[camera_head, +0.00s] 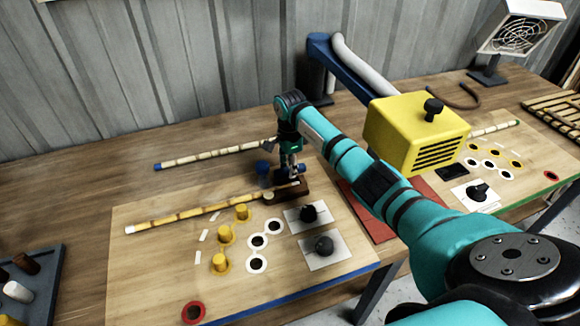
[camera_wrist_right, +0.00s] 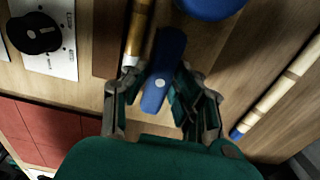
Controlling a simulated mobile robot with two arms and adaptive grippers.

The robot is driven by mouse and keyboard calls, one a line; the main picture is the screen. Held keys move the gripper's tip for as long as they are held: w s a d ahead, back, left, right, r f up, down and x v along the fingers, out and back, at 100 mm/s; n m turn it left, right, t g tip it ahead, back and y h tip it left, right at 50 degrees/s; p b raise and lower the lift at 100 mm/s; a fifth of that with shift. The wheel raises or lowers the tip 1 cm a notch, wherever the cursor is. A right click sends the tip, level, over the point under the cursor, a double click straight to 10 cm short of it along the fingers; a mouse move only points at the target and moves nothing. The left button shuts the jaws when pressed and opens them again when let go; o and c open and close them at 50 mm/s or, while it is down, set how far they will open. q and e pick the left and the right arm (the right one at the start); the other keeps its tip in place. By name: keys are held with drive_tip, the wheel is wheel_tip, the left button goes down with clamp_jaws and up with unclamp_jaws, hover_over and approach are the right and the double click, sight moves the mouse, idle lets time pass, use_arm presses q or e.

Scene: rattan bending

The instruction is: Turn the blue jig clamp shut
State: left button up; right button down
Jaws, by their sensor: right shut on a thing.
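The blue jig clamp (camera_wrist_right: 162,72) shows in the right wrist view as a flat blue lever with a pale pivot dot. It lies between the two fingers of my right gripper (camera_wrist_right: 160,92), which is shut on it. In the head view my right gripper (camera_head: 290,165) points down over the dark jig block, and its fingers hide most of the lever. A bamboo-patterned rattan pole (camera_head: 205,212) runs to the jig, its right end near the gripper; part of it also shows beside the lever in the wrist view (camera_wrist_right: 137,35). My left gripper is not in view.
A second pole (camera_head: 215,156) lies behind. Yellow pegs (camera_head: 225,234) and black knobs on white plates (camera_head: 324,245) stand in front of the jig. A yellow slotted box (camera_head: 415,135) is to the right. A dark tray (camera_head: 30,280) sits at lower left.

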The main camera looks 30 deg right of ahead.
drive_tip(key=shift+d+f+m+b, duration=0.1)
drive_tip(key=shift+m+b, duration=0.75)
drive_tip(key=shift+m, duration=0.05)
drive_tip(key=shift+m+b, duration=0.4)
drive_tip(key=shift+m, duration=0.4)
drive_tip(key=m, duration=0.4)
drive_tip(key=shift+m+b, duration=0.3)
drive_tip(key=shift+b, duration=0.05)
drive_tip(key=m, duration=0.5)
drive_tip(key=shift+r, duration=0.2)
drive_tip(key=shift+m, duration=2.5)
drive_tip(key=shift+w, duration=0.1)
drive_tip(key=c, duration=1.1)
unclamp_jaws()
